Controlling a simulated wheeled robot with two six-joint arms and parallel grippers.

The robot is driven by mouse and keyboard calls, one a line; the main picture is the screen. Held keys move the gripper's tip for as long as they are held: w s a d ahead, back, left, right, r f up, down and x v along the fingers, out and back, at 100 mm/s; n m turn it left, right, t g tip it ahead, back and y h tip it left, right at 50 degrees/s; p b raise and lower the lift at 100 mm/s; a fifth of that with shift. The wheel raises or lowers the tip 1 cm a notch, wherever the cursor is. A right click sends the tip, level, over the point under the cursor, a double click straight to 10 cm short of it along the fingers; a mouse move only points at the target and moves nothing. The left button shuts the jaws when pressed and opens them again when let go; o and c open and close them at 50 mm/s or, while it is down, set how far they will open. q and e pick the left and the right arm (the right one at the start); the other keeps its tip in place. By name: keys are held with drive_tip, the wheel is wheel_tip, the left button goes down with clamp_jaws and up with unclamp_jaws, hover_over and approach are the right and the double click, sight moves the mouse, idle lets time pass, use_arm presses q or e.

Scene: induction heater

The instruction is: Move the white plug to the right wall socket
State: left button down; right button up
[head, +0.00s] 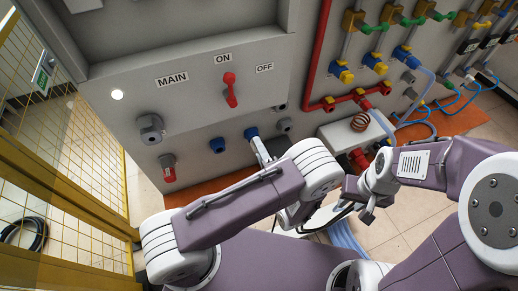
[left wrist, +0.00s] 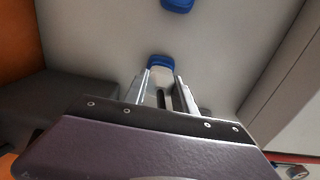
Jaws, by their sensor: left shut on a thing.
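Two blue wall sockets sit low on the grey panel in the head view. The left socket (head: 217,144) is uncovered. The right socket (head: 251,133) is directly in front of my left gripper (head: 260,150). In the left wrist view, my left gripper (left wrist: 162,92) is shut on the white plug (left wrist: 161,76), whose pale body shows between the fingers. The plug's front is at a blue socket (left wrist: 160,60); I cannot tell how deep it sits. My right gripper (head: 368,205) hangs away from the panel, and its finger opening is unclear.
The panel carries a red MAIN switch (head: 230,88), a grey knob (head: 151,128) and a red-and-grey connector (head: 168,168). A white box (head: 352,138) with a copper coil stands to the right. A yellow mesh fence (head: 65,130) closes the left side.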

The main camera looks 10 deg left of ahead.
use_arm(q)
drive_tip(key=shift+w+a, duration=0.2)
drive_tip(key=shift+w, duration=0.1)
drive_tip(key=c, duration=0.9)
unclamp_jaws()
drive_tip(key=shift+c, duration=0.2)
